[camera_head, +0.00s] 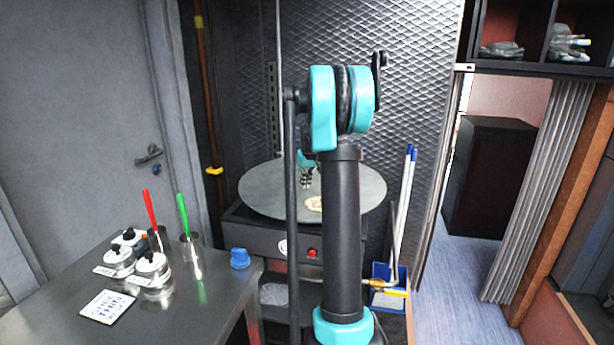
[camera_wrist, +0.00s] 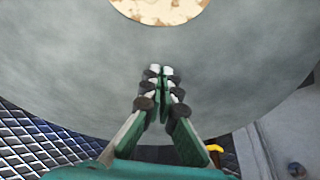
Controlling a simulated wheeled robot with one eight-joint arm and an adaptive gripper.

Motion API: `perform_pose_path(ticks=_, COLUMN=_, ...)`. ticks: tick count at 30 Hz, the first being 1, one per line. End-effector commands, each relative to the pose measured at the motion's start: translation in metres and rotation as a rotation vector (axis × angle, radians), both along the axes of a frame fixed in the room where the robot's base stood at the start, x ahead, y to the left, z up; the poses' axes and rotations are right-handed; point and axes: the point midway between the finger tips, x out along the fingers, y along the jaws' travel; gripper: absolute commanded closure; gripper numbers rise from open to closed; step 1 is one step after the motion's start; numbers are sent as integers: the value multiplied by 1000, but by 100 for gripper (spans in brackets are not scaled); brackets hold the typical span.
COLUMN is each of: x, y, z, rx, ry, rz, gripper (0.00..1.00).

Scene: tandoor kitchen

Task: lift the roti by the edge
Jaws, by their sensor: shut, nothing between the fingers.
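The roti (camera_head: 314,203) is a pale, brown-spotted flatbread lying flat on the round grey griddle (camera_head: 262,190). In the head view my arm hides part of it. In the wrist view the roti (camera_wrist: 160,10) is cut off by the top edge of the picture. My gripper (camera_wrist: 160,70) is shut and empty over the bare griddle surface, with a gap between its fingertips and the roti's near edge.
A steel table (camera_head: 200,310) at the left holds white-lidded jars (camera_head: 152,265), cups with a red (camera_head: 149,208) and a green handle (camera_head: 183,214), and a card (camera_head: 107,306). A blue knob-like object (camera_head: 240,258) is at its edge. A patterned metal wall (camera_head: 420,80) stands behind the griddle.

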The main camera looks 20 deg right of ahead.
Motion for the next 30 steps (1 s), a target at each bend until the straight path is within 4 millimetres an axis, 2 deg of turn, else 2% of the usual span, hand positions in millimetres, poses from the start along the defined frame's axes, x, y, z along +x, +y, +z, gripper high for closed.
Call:
perform_pose_path(ticks=4, x=8, y=0, z=-23, rx=0, ry=0, rz=0, gripper=100)
perform_pose_path(ticks=7, x=-8, y=0, z=-20, rx=0, ry=0, rz=-1, gripper=100)
perform_pose_path(ticks=13, x=-27, y=0, z=-20, rx=0, ry=0, rz=0, gripper=100)
perform_pose_path(ticks=27, x=-34, y=0, z=-20, rx=0, ry=0, rz=0, gripper=100)
perform_pose_path(ticks=30, x=-41, y=0, z=-20, rx=0, ry=0, rz=-1, gripper=100)
